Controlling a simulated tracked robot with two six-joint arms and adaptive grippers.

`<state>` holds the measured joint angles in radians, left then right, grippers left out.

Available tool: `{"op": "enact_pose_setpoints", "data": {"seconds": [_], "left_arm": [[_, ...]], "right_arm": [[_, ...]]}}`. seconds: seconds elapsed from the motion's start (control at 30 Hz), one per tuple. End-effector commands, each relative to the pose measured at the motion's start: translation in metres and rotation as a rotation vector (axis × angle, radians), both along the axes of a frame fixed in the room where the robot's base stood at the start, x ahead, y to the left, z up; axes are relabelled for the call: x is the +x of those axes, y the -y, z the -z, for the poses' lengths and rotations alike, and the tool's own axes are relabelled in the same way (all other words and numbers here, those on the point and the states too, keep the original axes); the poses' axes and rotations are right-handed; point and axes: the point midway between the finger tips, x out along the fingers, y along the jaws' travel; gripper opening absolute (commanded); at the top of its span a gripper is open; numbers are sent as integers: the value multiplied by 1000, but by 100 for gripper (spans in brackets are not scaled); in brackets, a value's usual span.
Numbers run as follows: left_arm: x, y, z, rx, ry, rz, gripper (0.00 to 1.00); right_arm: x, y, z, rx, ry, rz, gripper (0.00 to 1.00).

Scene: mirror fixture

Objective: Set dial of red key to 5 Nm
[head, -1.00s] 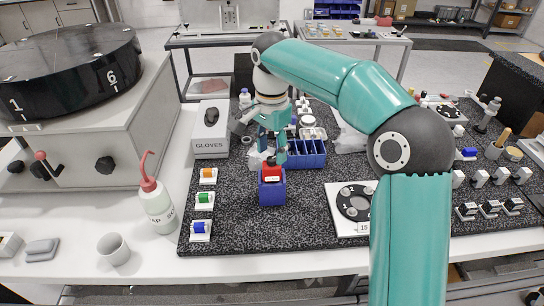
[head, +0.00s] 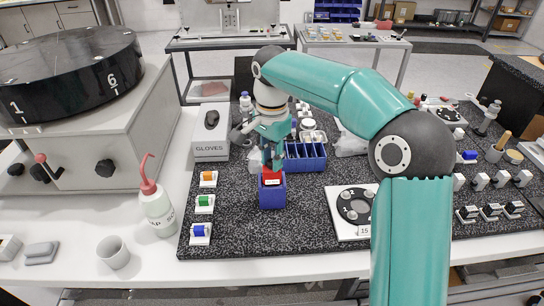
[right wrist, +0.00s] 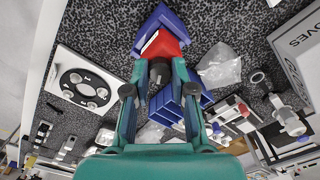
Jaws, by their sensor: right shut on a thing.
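The red key (head: 271,177) stands upright in a blue holder (head: 272,196) on the dark speckled mat. A white label with writing too small to read is on its front. In the right wrist view the red key (right wrist: 163,45) sticks out of the blue holder (right wrist: 158,17), with a dark round dial (right wrist: 159,70) at its near end. My right gripper (head: 270,157) is right above the key. In the right wrist view its fingers (right wrist: 157,85) are shut on the dial. The dial's scale cannot be read. My left gripper is not in view.
Blue bins (head: 305,157) stand just behind the holder. A white plate with a black ring (head: 353,205) lies to the right.

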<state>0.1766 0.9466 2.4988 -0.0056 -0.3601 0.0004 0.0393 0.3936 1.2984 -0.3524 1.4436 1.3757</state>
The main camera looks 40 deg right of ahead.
Motion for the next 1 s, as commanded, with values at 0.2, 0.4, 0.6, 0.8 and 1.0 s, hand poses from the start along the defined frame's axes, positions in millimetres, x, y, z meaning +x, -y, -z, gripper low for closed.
{"op": "enact_pose_setpoints", "data": {"seconds": [0.2,0.4,0.6,0.8,1.0], "left_arm": [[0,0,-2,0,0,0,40],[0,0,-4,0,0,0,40],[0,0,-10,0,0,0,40],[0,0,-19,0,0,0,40],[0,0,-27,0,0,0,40]], "right_arm": [[0,0,0,0,0,-28,0],[0,0,-1,0,0,-62,0],[0,-1,-2,1,-1,-152,0],[0,-1,-2,1,-1,-315,0],[1,-1,-2,1,-1,-505,0]]}}
